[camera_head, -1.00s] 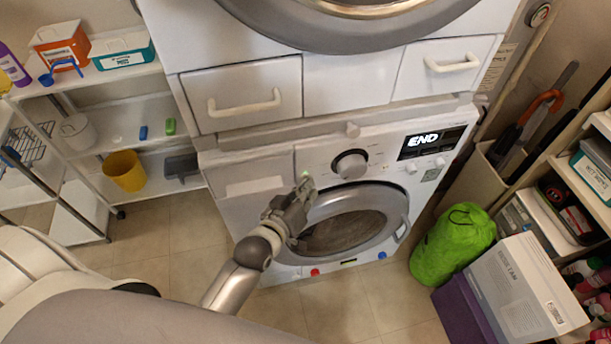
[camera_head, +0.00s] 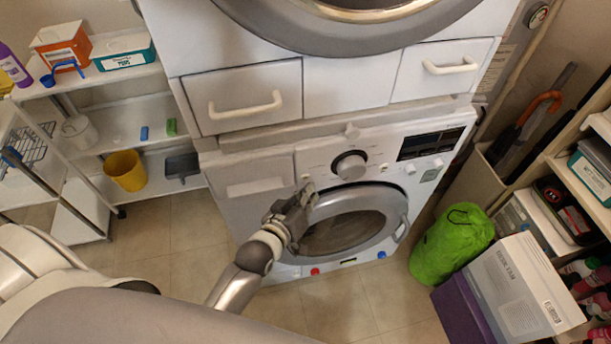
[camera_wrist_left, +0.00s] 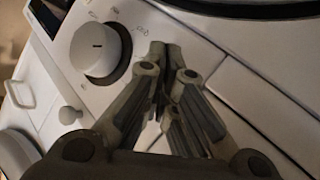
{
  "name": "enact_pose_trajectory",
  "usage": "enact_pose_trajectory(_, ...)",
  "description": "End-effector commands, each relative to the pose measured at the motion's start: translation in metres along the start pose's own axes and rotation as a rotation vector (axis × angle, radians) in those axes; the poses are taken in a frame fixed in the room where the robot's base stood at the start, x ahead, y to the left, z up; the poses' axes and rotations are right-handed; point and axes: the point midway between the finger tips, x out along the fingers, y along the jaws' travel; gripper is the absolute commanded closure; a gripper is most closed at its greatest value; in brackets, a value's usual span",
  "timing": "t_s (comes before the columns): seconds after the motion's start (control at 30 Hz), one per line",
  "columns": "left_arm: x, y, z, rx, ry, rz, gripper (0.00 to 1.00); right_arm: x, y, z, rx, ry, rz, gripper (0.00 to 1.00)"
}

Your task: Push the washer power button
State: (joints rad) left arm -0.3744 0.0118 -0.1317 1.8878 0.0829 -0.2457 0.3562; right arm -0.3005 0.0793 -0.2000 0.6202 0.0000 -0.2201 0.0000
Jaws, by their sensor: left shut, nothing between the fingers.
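The white washer (camera_head: 247,205) stands under another front-loading machine. Its control panel has a large round dial (camera_head: 351,165), which also shows in the left wrist view (camera_wrist_left: 97,50), and a dark, blank display (camera_head: 431,143) at the right. My left gripper (camera_head: 308,187) is shut and empty, its tips just below and left of the dial, near the panel's left part. In the left wrist view its closed fingertips (camera_wrist_left: 160,48) overlap the panel to the right of the dial. I cannot tell whether they touch it. The power button cannot be made out clearly. My right gripper is not in view.
The washer's round door (camera_head: 345,225) is closed below the panel. A shelf (camera_head: 125,128) with a yellow bucket (camera_head: 124,170) stands at the left. A green bag (camera_head: 452,243) and a white box (camera_head: 525,288) are at the right. The floor in front is clear.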

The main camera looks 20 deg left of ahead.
Motion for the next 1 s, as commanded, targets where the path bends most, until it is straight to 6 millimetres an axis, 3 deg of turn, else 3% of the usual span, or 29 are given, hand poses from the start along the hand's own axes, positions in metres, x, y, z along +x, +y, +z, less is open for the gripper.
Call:
enact_pose_trajectory(0.33, -0.004, 0.003, 0.002, 0.000, -0.001, 0.000, 1.00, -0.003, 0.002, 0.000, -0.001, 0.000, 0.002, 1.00)
enact_pose_trajectory(1.0, -0.043, 0.031, 0.031, 0.001, -0.001, -0.001, 1.00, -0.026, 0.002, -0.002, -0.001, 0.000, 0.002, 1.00)
